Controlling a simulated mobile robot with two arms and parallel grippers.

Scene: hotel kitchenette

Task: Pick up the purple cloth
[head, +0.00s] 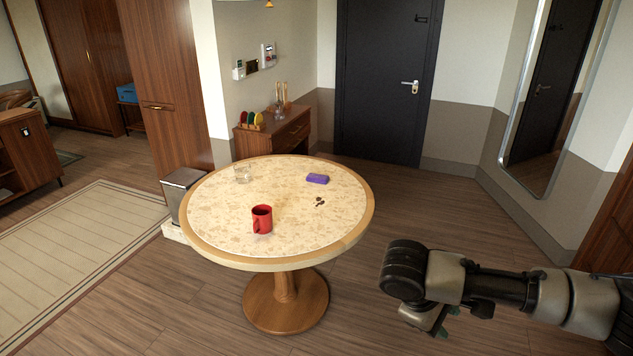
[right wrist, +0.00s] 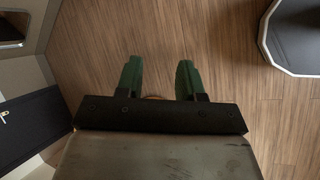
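The purple cloth (head: 317,179) is a small folded block lying on the far right part of the round table (head: 225,219). My right gripper (head: 443,327) hangs over the floor to the right of the table, apart from the table and the cloth. In the right wrist view its two green fingers (right wrist: 160,80) are spread with only floor visible between them, so it is open and empty. The cloth is not in the right wrist view. My left gripper is not in view.
A red mug (head: 262,219) stands near the table's front middle and a clear glass (head: 243,174) at the back left. Dark spots (head: 320,202) lie on the tabletop just in front of the cloth. A bin (head: 182,192) stands left of the table. The floor right of the table is clear.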

